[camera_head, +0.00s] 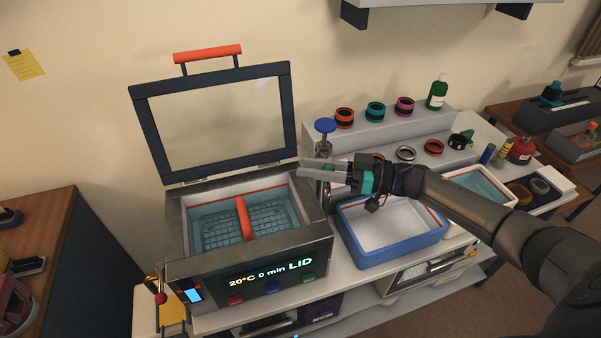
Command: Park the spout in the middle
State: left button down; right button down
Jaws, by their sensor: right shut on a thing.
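A metal tap with a round blue knob (325,125) stands between the open-lidded bath (258,262) and the blue-rimmed basin (392,253). My right gripper (322,171) comes in from the right at the tap's post, just below the knob. Its long grey fingers point left and are shut on the spout. The fingers cover most of the spout, so its exact direction is hard to tell. My left gripper is not in view.
The bath's lid (215,120) stands raised, and an orange divider (245,217) splits its basket. A grey stepped shelf (385,128) behind the basin bears several coloured rings and a green bottle (437,92). The white basin interior looks empty.

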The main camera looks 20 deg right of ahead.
jog(key=shift+s+d+f+n+g+y+b, duration=0.1)
jog(key=shift+s+d+n+g+y+b, duration=0.1)
jog(key=shift+d+n+g+y+b, duration=0.35)
jog(key=shift+s+d+f+n+g+y+b, duration=0.1)
jog(key=shift+s+n+g+b, duration=0.2)
jog(key=shift+g+b, duration=0.55)
jog(key=shift+s+d+f+n+g+y+b, duration=0.15)
jog(key=shift+d+n+g+y+b, duration=0.2)
jog(key=shift+b, duration=0.65)
jog(key=shift+s+d+r+n+g+b, duration=0.3)
jog(key=shift+n+g+b, duration=0.3)
jog(key=shift+g+b, duration=0.3)
jog(key=c, duration=0.6)
grip_release()
jog(key=shift+f+b+v, duration=0.15)
jog(key=shift+b+v, duration=1.3)
jog(key=shift+v, duration=2.4)
jog(key=shift+f+b+v, duration=0.15)
jog(key=shift+b+v, duration=1.25)
jog(key=shift+v, duration=2.4)
